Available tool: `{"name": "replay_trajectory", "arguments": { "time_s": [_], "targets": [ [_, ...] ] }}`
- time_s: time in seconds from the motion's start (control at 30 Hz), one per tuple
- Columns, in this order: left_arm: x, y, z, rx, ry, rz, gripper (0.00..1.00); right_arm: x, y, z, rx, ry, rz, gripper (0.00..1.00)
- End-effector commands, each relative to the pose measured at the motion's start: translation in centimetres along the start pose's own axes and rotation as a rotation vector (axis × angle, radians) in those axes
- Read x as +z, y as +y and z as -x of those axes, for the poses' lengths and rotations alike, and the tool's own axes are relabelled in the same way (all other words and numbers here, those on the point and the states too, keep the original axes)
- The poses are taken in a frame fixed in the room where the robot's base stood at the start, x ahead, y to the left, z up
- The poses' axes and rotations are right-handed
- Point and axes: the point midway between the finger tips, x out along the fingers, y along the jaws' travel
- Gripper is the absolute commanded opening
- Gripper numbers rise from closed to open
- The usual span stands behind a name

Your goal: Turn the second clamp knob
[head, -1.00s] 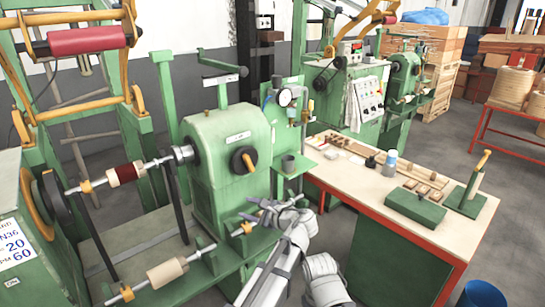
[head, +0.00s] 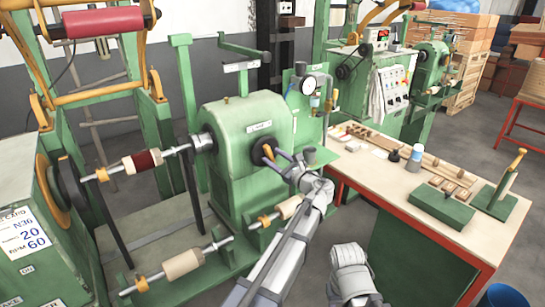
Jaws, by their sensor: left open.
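A black round knob with an orange handle (head: 267,150) sits on the right face of the green machine housing (head: 235,135). My left gripper (head: 276,158) is open, with its fingers pointing left at this knob. Its fingertips overlap the knob's lower right edge in the head view; I cannot tell whether they touch it. Orange clamps sit on the machine's shafts, one by the red spool (head: 102,174) and one on the lower shaft (head: 264,220).
A wooden-topped bench (head: 400,180) with a red edge stands to the right, holding small wooden parts, bottles and a green block (head: 450,206). A grey cup (head: 310,155) and a gauge (head: 308,86) are close behind my left gripper. A lower shaft carries a cream spool (head: 182,264).

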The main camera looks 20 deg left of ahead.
Motion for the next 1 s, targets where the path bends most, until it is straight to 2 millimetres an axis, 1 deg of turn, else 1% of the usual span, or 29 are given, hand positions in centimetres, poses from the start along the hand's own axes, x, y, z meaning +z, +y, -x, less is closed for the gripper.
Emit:
{"name": "replay_trajectory", "arguments": {
  "time_s": [0.03, 0.17, 0.47, 0.93, 1.0],
  "targets": [
    [-0.02, -0.05, -0.58, 0.001, 0.000, 0.000, 0.53, 0.00, 0.00, 0.00, 0.000, 0.000, 0.000, 0.50],
    [-0.01, -0.01, -1.26, 0.001, 0.000, 0.001, 0.53, 0.00, 0.00, 0.00, 0.000, 0.000, 0.000, 0.50],
    [0.00, 0.03, -1.43, 0.000, 0.001, 0.001, 0.53, 0.00, 0.00, 0.00, 0.000, 0.000, 0.000, 0.50],
    [-0.01, 0.03, -1.40, 0.000, 0.001, 0.001, 0.01, 0.00, 0.00, 0.00, 0.000, 0.000, 0.000, 0.50],
    [-0.01, 0.03, -1.40, 0.000, 0.001, 0.001, 0.00, 0.00, 0.00, 0.00, 0.000, 0.000, 0.000, 0.50]
  ]
}}
